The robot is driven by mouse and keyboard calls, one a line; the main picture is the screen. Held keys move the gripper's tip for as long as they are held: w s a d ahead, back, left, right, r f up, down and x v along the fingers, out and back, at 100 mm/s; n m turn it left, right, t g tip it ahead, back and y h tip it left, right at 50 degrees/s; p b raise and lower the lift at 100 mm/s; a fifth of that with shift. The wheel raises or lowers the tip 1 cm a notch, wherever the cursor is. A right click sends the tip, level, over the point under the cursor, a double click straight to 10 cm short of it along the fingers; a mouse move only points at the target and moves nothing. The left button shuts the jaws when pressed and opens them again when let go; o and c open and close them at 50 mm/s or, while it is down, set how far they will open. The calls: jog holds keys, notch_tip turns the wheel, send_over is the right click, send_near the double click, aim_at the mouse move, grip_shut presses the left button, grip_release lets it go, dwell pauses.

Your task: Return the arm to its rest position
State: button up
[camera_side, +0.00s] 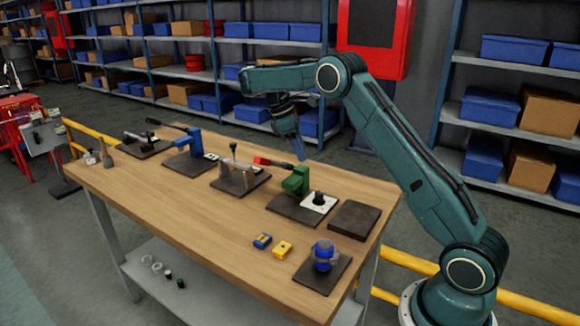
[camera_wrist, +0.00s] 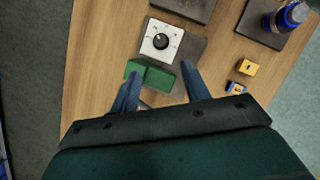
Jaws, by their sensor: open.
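My gripper (camera_side: 288,143) hangs above the far side of the wooden workbench (camera_side: 150,199), behind the green fixture, with its fingers pointing down. In the wrist view its two blue-grey fingers (camera_wrist: 161,92) are spread apart with nothing held between them. The green fixture (camera_side: 297,181) with a red-handled lever (camera_side: 272,163) stands on a dark plate next to a white dial panel (camera_side: 319,202). In the wrist view the green block (camera_wrist: 150,76) and the dial (camera_wrist: 160,41) lie beyond and between the fingertips. My arm is bent over the bench from its base at the right.
A blue lever fixture (camera_side: 187,146) and a grey clamp fixture (camera_side: 236,170) stand left along the bench. A blue round part (camera_side: 323,254), a yellow block (camera_side: 282,249) and a blue-yellow block (camera_side: 262,241) sit near the front. Shelves (camera_side: 290,44) and a red cabinet (camera_side: 376,38) stand behind.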

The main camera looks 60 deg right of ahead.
jog(key=s+a+r+m+t+h, duration=0.1)
jog(key=s+a+r+t, duration=0.15)
jog(key=s+r, duration=0.35)
jog(key=s+a+r+m+t, duration=0.2)
jog(key=s+a+r, duration=0.2)
jog(key=r, duration=0.4)
jog(key=s+a+f+m+t+y, duration=0.1)
jog(key=s+a+f+t, duration=0.1)
jog(key=s+a, duration=0.5)
jog(key=s+a+f+m+t+y, duration=0.2)
jog(key=s+a+f, duration=0.1)
jog(key=s+a, duration=0.4)
jog(key=s, duration=0.3)
jog(key=shift+s+a+t, duration=0.2)
jog(key=shift+a+t, duration=0.1)
jog(key=shift+t, duration=0.05)
jog(key=o, duration=0.9)
jog(key=shift+w+m, duration=0.2)
jog(key=shift+m, duration=0.2)
jog(key=shift+o, duration=1.3)
jog(key=shift+w+r, duration=0.1)
jog(key=shift+w, duration=0.1)
jog(key=w+d+f+m+g, duration=0.1)
jog(key=w+m+g, duration=0.4)
jog(key=w+m, duration=1.2)
jog(key=shift+w+d+f+m+g, duration=0.3)
jog(key=shift+w+d+f, duration=0.1)
jog(key=shift+w, duration=0.85)
jog(key=shift+f, duration=0.1)
notch_tip(320, 180, down, 10)
